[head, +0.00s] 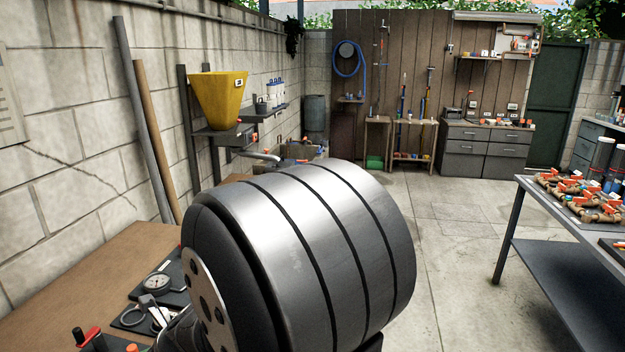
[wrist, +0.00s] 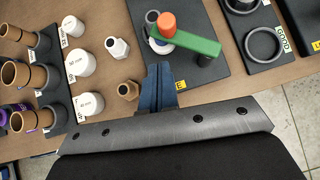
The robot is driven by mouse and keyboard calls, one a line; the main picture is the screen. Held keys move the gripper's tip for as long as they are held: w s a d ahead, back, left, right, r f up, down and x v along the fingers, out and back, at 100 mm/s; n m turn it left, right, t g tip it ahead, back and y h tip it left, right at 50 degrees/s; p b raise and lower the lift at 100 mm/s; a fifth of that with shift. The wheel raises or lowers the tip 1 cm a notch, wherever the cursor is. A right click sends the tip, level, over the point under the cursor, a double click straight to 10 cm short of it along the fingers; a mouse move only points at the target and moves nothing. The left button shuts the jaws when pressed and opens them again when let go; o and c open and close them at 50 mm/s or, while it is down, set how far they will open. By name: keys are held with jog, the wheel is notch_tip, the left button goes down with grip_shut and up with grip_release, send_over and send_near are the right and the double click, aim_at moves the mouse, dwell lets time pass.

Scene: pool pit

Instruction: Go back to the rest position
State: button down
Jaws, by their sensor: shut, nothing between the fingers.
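My gripper (wrist: 158,72) shows in the wrist view as two blue fingers pressed together at the middle, above a wide grey metal plate of my own. Nothing is between the fingers. The fingers appear over the wooden bench top (wrist: 115,12), beside a dark board (wrist: 210,85); their height above it is unclear. In the head view a large grey banded part of my arm fills the centre and hides much of the bench, and my gripper is not visible there.
A green lever with an orange knob (wrist: 168,25) lies near the fingers. White caps (wrist: 80,62) and brown fittings (wrist: 14,74) stand to the left. A metal table (head: 520,205) with valves stands at right; the concrete floor (head: 440,220) between is clear.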

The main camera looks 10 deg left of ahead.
jog(key=d, duration=0.1)
jog(key=w+d+n+g, duration=0.1)
jog(key=d, duration=0.1)
jog(key=shift+w+n, duration=0.15)
jog(key=shift+n, duration=0.15)
